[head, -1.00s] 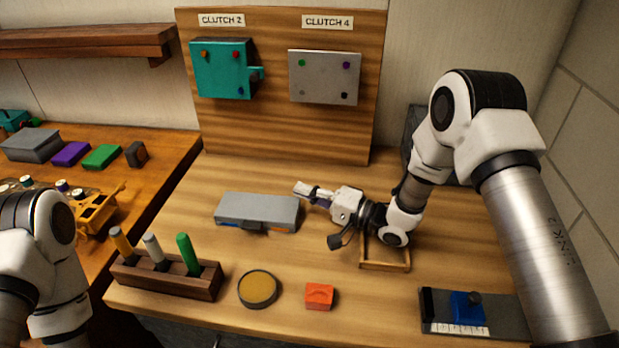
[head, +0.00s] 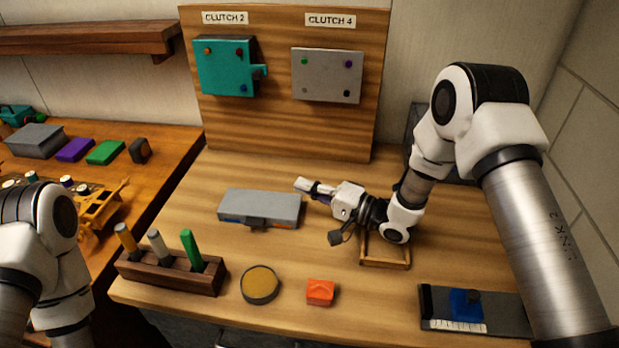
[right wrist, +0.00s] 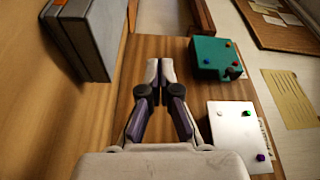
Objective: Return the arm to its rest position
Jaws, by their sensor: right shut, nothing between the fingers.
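My right gripper (head: 308,187) is above the middle of the table, pointing left, with its tip beside the right end of the grey case. It is shut and empty; the right wrist view also shows its fingers (right wrist: 160,72) together with nothing between them. My right arm comes in from the right side of the head view and bends down to the table. My left arm shows at the lower left of the head view, and its gripper is out of the frame.
The grey case (head: 259,208), a wooden holder (head: 170,273) with three handled tools, a round yellow-topped tin (head: 260,284) and an orange block (head: 320,292) stand on the table. A wooden frame (head: 385,264) lies under my right wrist. A board (head: 290,130) carrying teal and grey plates stands behind.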

